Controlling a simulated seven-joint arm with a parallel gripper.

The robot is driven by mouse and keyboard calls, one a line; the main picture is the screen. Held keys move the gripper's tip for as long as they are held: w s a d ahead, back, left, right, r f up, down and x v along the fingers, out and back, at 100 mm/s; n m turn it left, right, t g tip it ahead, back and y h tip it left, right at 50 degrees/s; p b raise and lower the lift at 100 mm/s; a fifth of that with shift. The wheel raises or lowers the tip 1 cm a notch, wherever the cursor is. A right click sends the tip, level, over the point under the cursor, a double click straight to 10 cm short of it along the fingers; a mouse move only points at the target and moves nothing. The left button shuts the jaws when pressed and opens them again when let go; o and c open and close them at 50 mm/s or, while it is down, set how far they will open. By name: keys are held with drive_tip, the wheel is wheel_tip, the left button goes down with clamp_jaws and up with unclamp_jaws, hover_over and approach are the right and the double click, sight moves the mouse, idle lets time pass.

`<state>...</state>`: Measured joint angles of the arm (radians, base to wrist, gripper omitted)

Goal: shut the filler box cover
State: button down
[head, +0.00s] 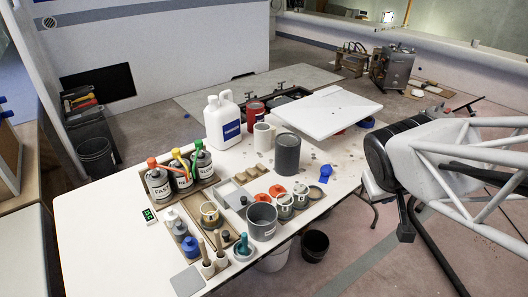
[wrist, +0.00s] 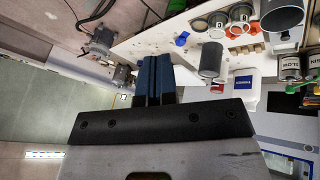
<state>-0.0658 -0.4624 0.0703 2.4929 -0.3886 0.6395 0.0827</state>
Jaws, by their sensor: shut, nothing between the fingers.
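The compartments also show small in the wrist view (wrist: 245,50); the cover is not clear there. My gripper (wrist: 153,60) shows in the wrist view with its dark fingers together and empty, apart from the box. The fingers cannot be made out in the head view.
A dark grey can (head: 287,155), a grey pot (head: 262,222) and red-lidded cups stand close to the box. Labelled bottles (head: 181,172) stand at its left, and a white jug (head: 222,120) behind. A white panel (head: 327,110) stands above the bench's far right.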

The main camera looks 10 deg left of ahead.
drive_tip(key=w+a+f+n+t+y, duration=0.1)
drive_tip(key=w+a+f+n+t, duration=0.15)
drive_tip(key=w+a+n, duration=0.4)
drive_tip(key=w+a+f+n+t+y, duration=0.1)
drive_tip(key=w+a+f+n+y, duration=0.2)
drive_tip(key=w, duration=0.6)
drive_tip(key=n+g+y, duration=0.5)
drive_tip(key=n, duration=0.4)
approach(246, 201)
wheel_tip(246, 201, up, 3)
drive_tip(key=s, duration=0.2)
drive_tip(key=shift+s+d+f, duration=0.15)
drive_tip(key=shift+d, duration=0.1)
drive_tip(key=shift+a+f, duration=0.1)
drive_tip(key=shift+f, duration=0.05)
drive_tip(key=shift+x, duration=4.85)
